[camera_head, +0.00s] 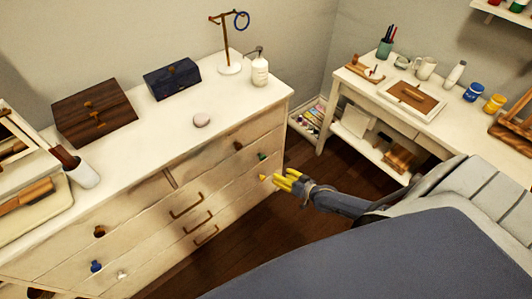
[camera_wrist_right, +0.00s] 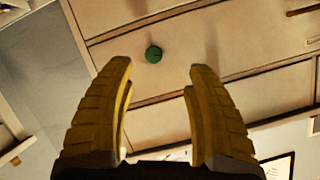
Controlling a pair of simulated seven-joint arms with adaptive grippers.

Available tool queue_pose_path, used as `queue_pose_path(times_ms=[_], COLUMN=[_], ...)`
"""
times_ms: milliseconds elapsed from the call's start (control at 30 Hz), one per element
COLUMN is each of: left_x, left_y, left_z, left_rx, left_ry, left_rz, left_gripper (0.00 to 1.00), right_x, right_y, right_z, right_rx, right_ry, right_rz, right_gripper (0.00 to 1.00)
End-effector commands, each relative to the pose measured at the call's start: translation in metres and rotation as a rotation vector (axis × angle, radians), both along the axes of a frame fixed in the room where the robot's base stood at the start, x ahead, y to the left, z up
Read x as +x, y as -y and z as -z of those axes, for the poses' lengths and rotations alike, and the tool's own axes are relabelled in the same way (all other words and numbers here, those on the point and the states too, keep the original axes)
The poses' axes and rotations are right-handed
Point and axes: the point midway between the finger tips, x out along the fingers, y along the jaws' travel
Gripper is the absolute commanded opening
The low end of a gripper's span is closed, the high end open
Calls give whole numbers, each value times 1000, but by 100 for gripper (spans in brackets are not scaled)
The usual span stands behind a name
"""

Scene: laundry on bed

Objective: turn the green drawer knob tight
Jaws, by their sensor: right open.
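The green drawer knob (camera_head: 262,156) is a small round knob on the right part of the white dresser's front. In the right wrist view the green knob (camera_wrist_right: 153,54) lies just beyond the fingertips, between their lines and a little left of centre. My right gripper (camera_head: 283,180) has yellow fingers and reaches toward the dresser front from the right, a little below and right of the knob. In the right wrist view its fingers (camera_wrist_right: 160,72) are spread, with nothing between them, apart from the knob. My left gripper is not in view.
The white dresser (camera_head: 222,98) has other knobs, including a blue knob (camera_head: 96,266) and a dark knob (camera_head: 238,146), plus several bar handles. A small yellow knob (camera_head: 262,177) is close to my right fingers. A bed (camera_head: 370,255) fills the lower right.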

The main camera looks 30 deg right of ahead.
Motion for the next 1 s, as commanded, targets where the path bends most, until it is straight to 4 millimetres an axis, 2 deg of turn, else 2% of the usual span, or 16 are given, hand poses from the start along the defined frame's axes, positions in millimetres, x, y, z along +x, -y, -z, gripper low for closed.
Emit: queue_pose_path(times_ms=[33, 167, 367, 533, 667, 1000], left_x=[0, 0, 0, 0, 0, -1], left_y=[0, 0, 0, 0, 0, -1], left_z=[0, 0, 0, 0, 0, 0], left_rx=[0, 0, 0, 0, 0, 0], left_ry=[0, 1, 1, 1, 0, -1], left_rz=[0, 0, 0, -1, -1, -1], left_gripper=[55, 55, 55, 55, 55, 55], right_x=[-7, -13, -2, -2, 5, 47], right_y=[-3, 2, 12, 10, 9, 2], right_z=[-3, -18, -44, -39, -36, -19], right_rx=[-9, -105, -306, -389, -399, -399], right_ry=[6, 30, 68, 62, 63, 63], right_rz=[14, 25, -22, -68, -73, -73], right_gripper=[55, 55, 55, 55, 55, 55])
